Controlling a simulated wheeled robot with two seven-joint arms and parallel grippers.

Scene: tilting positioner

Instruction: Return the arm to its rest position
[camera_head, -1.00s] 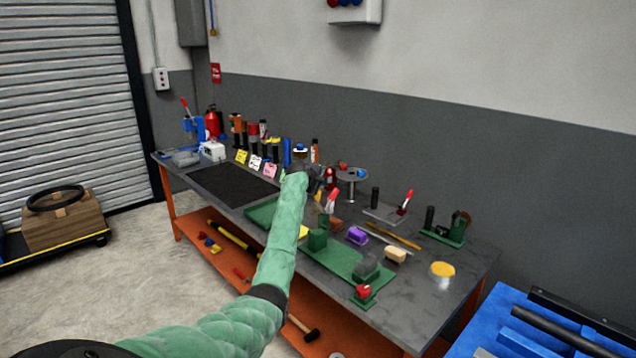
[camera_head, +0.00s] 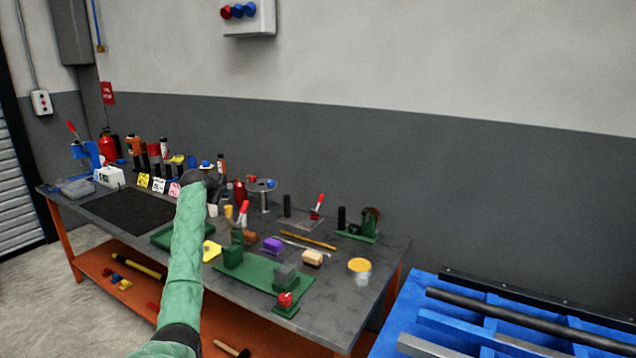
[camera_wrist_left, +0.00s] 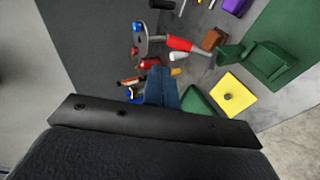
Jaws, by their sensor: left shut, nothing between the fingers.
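My left arm, in a green sleeve, reaches up from the bottom of the head view over the workbench (camera_head: 345,310). My left gripper (camera_head: 215,186) is at its far end, small and dark, above the middle of the bench, partly hidden by the wrist. In the left wrist view, the gripper (camera_wrist_left: 160,88) is shut with nothing held. The grey round plate on a stand (camera_head: 262,185), with red and blue knobs, stands just right of the gripper in the head view. It also shows in the wrist view (camera_wrist_left: 142,46). My right gripper is not in view.
A green fixture (camera_head: 262,274), a purple block (camera_head: 272,245), a yellow-topped can (camera_head: 359,266) and a red-handled clamp (camera_head: 316,208) stand on the bench. A black mat (camera_head: 128,211) lies left. A blue rack (camera_head: 480,325) with bars stands at right. Clear floor shows at left.

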